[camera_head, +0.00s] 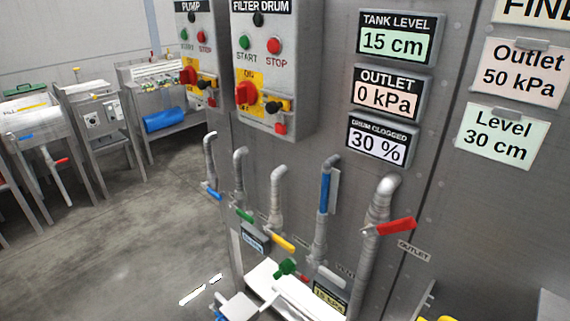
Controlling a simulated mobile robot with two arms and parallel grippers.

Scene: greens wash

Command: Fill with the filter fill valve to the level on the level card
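The level card (497,135) on the steel panel reads "Level 30 cm". The tank level display (392,41) reads 15 cm. Several pipes with lever valves stand below the control boxes: a blue lever (214,194), a green lever (243,215), a yellow lever (282,241), a white lever (332,276) and a red lever (395,228) beside the "OUTLET" label (413,250). The other valve labels are too small or hidden, so I cannot tell which is the filter fill valve. Neither gripper can be made out.
The outlet display (387,93) reads 0 kPa and the drum clogged display (378,142) 30 %. Pump (198,50) and filter drum (265,70) boxes hang above the pipes. White equipment is at the bottom. Floor (120,230) is clear at left, with benches behind.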

